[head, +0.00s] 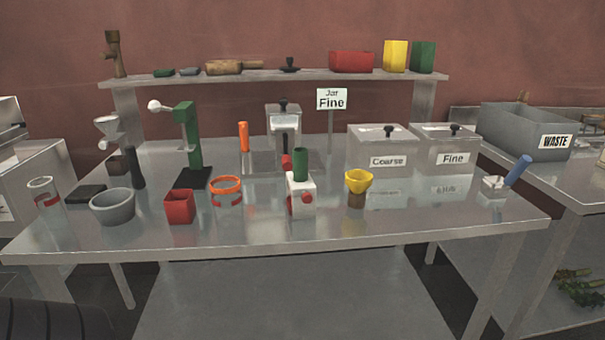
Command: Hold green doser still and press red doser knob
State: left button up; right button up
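The doser stands upright near the front middle of the steel table (260,235). It has a white body (301,182) with a green cylinder (300,163) on top. A round red knob (306,198) is on its front face. A small red part (286,162) shows just behind its upper left. Neither of my grippers is in view, and nothing touches the doser from the front.
Left of the doser are an orange ring (226,184), red cup (179,207) and grey bowl (112,206). A yellow funnel (358,181) stands close on its right. Coarse (382,145) and Fine (444,143) bins are behind right. The table's front edge is clear.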

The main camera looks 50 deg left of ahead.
aim_at(308, 198)
jog(key=u, duration=0.85)
jog(key=i, duration=0.85)
jog(key=u, duration=0.95)
